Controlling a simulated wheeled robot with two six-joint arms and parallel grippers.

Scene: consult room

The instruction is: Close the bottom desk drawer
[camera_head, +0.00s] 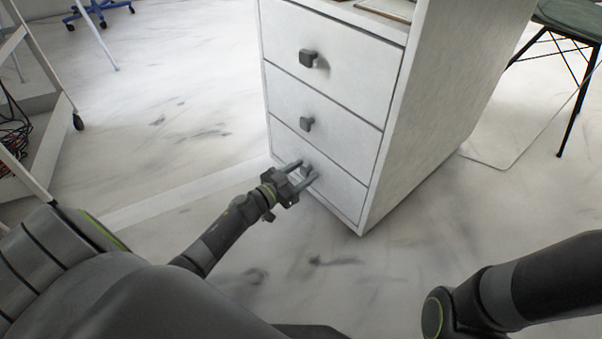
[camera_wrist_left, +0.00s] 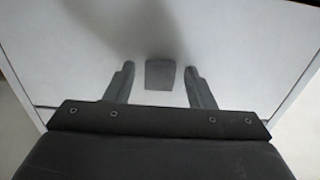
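The white desk pedestal has three stacked drawers with dark square knobs. The bottom drawer (camera_head: 335,187) looks flush with the front, like the drawers above it. My left gripper (camera_head: 305,171) is at the bottom drawer, its two fingers apart on either side of the drawer's knob (camera_wrist_left: 160,74). In the left wrist view the fingers (camera_wrist_left: 160,86) stand open with visible gaps between them and the knob. Whether the fingertips touch the drawer front, I cannot tell. My right arm shows at the lower right of the head view, but its gripper is out of frame.
The middle drawer (camera_head: 325,112) and top drawer (camera_head: 335,58) look shut. A white shelf cart (camera_head: 40,150) with cables stands at the left. A dark-legged chair (camera_head: 570,20) is at the far right. The marble floor (camera_head: 160,120) left of the desk is clear.

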